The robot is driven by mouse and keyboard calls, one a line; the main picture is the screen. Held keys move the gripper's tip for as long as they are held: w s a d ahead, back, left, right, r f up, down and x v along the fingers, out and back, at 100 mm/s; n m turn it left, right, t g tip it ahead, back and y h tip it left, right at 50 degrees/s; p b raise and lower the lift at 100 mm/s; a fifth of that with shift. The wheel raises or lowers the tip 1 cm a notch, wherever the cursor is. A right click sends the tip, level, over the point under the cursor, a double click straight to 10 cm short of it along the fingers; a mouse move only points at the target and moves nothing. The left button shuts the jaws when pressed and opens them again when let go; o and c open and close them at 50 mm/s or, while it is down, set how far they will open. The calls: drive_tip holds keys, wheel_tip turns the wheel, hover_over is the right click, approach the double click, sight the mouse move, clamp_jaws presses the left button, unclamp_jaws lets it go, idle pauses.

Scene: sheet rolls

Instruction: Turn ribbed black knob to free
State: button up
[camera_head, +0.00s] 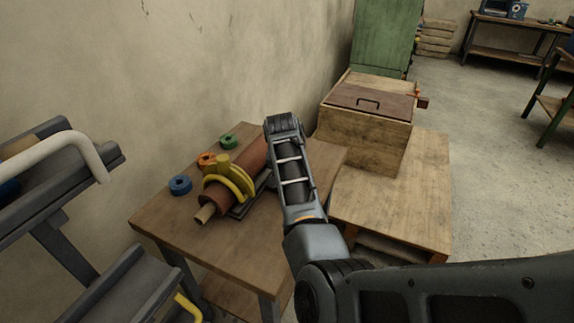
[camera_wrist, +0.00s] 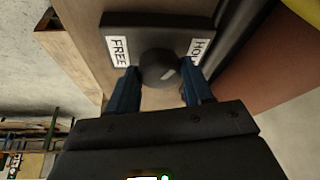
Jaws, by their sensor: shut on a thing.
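The black knob (camera_wrist: 158,68) shows in the wrist view on a dark plate (camera_wrist: 160,28). The plate has a white FREE label (camera_wrist: 119,51) on the left and a partly hidden label reading "HO" (camera_wrist: 200,48) on the right. My gripper (camera_wrist: 160,88) has its two blue fingers on either side of the knob and is shut on it. Which label the knob points to cannot be told. In the head view my arm reaches over the table's right side and hides the knob and the gripper's fingers.
A brown roll (camera_head: 250,155) with a yellow curved piece (camera_head: 232,178) lies on the wooden table (camera_head: 245,238). Blue (camera_head: 180,185), orange (camera_head: 207,159) and green (camera_head: 228,141) rings lie beside it. A wooden box (camera_head: 365,135) stands to the right. A wall runs behind.

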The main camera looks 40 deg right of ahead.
drive_tip(key=n, duration=0.2)
drive_tip(key=n+t+y+p, duration=0.1)
drive_tip(key=n, duration=0.2)
drive_tip(key=shift+s+d+n+y, duration=0.1)
drive_tip(key=shift+d+n+y, duration=0.05)
drive_tip(key=shift+n+y, duration=0.15)
drive_tip(key=n+y, duration=0.1)
drive_tip(key=n, duration=0.2)
drive_tip(key=n+t+y, duration=0.1)
drive_tip(key=n, duration=0.3)
drive_tip(key=shift+d+y, duration=0.2)
drive_tip(key=shift+y, duration=0.2)
drive_tip(key=n+y, duration=0.1)
drive_tip(key=n, duration=0.1)
drive_tip(key=n+y+b, duration=0.1)
drive_tip(key=n, duration=0.2)
drive_tip(key=shift+d+n+g+b, duration=0.15)
drive_tip(key=shift+n+g+b, duration=0.15)
drive_tip(key=shift+g, duration=0.1)
drive_tip(key=n+g+b, duration=0.1)
drive_tip(key=n, duration=0.1)
drive_tip(key=n+y+b, duration=0.1)
drive_tip(key=n+b, duration=0.1)
drive_tip(key=n, duration=0.1)
drive_tip(key=shift+w+n+g, duration=0.2)
drive_tip(key=shift+n+g, duration=0.1)
drive_tip(key=shift+g, duration=0.1)
drive_tip(key=o, duration=1)
